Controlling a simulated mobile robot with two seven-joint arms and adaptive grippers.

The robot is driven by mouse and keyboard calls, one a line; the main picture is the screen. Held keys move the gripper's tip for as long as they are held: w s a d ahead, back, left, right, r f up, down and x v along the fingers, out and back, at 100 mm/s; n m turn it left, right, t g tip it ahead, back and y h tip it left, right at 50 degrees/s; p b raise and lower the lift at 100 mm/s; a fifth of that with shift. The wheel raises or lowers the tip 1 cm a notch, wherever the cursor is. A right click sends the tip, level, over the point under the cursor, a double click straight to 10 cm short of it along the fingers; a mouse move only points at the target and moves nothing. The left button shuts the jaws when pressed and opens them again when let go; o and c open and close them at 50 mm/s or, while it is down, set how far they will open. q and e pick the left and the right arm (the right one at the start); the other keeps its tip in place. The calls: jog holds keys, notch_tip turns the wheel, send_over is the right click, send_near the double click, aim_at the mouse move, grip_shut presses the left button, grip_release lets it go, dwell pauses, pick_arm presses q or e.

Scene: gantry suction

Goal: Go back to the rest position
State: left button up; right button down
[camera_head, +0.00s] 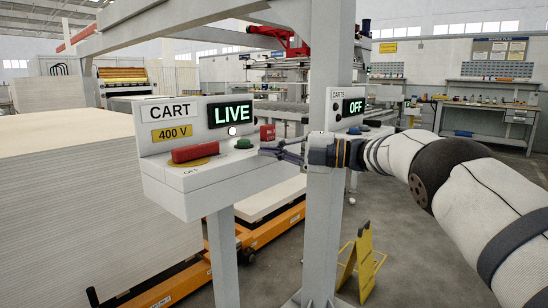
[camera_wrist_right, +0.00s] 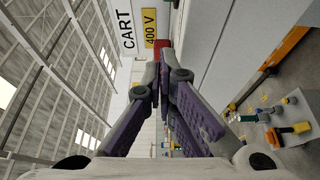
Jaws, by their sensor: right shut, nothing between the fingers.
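My right gripper (camera_head: 268,151) is shut and empty, just right of the cart control box (camera_head: 188,205). In the right wrist view its purple-grey fingers (camera_wrist_right: 160,80) meet at the tips, with the CART panel beyond them. The box has a CART 400 V sign, a lit LIVE display (camera_head: 231,114), a red handle (camera_head: 195,153) and a green button (camera_head: 243,143). My left gripper is not in view.
A grey post (camera_head: 328,225) stands behind my right wrist. Behind it is a second box with an OFF display (camera_head: 354,106). A yellow floor sign (camera_head: 361,262) stands below my arm. Stacked pale boards (camera_head: 65,215) fill the left. Open floor lies at right.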

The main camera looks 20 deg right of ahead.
jog(key=shift+w+d+r, duration=0.1)
jog(key=shift+d+r, duration=0.1)
jog(key=shift+d, duration=0.3)
jog(key=shift+f, duration=0.1)
